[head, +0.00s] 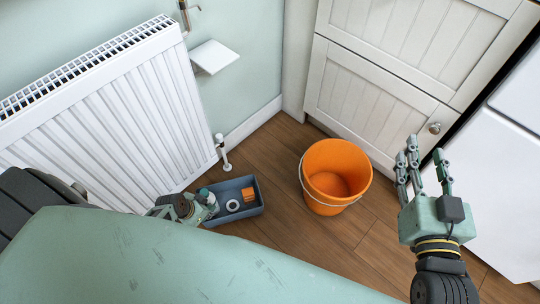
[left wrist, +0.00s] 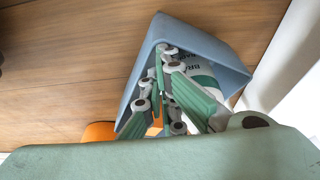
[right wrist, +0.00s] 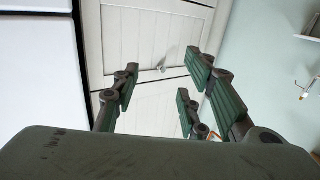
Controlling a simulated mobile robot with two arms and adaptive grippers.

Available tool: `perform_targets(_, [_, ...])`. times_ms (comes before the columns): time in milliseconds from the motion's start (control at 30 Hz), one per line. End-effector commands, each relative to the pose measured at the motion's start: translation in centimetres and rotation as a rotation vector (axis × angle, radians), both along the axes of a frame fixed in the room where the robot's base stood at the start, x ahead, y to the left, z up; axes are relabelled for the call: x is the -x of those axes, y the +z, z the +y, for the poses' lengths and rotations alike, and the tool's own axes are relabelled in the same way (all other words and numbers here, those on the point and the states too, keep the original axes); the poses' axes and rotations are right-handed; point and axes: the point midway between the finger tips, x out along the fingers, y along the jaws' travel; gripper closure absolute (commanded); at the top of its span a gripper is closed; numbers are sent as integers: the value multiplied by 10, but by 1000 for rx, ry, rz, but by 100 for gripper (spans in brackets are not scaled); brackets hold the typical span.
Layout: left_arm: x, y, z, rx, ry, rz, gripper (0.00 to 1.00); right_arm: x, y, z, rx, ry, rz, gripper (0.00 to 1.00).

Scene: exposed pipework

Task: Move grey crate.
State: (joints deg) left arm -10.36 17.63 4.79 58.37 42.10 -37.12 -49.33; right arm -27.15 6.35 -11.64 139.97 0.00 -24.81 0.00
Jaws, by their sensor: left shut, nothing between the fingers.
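The grey crate (head: 246,214) sits on the wooden floor by the radiator's lower right end. It holds a white ring (head: 233,206), a small orange item (head: 248,194) and a white labelled container (left wrist: 206,77). My left gripper (head: 207,203) is at the crate's left end, partly hidden by my body. In the left wrist view its fingers (left wrist: 166,88) are closed together over the inside of the grey-blue crate (left wrist: 143,68), with nothing visible between them. My right gripper (head: 424,165) is open and empty, raised in front of the cabinet.
An orange bucket (head: 325,200) with a wire handle stands on the floor right of the crate. A white radiator (head: 110,120) and pipe valve (head: 222,150) are left and behind. White cabinet doors (head: 370,105) and a white appliance (head: 500,185) close the right. Floor between crate and bucket is clear.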

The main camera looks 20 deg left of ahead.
Motion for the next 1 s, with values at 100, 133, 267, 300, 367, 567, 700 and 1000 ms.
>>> perform_targets(100, [41,-2,14,-4,-2,11,100,0,-4,-1,4,-1,17,60])
perform_targets(133, [49,-2,17,-4,-3,11,100,0,-3,0,2,-1,7,60])
perform_targets(267, [81,-4,27,-2,-3,10,100,-1,16,3,-22,6,-88,60])
perform_targets(300, [88,-4,30,-3,-3,8,100,-1,23,4,-32,8,-124,60])
perform_targets(367, [96,-3,32,-1,-2,7,100,-1,32,5,-43,11,-168,60])
perform_targets(567, [106,-1,35,0,-1,4,100,1,47,6,-60,14,-232,60])
perform_targets(700, [106,-1,35,2,0,5,100,1,48,6,-61,14,-233,60])
perform_targets(1000, [106,-1,35,1,0,6,100,1,48,6,-60,15,-232,60])
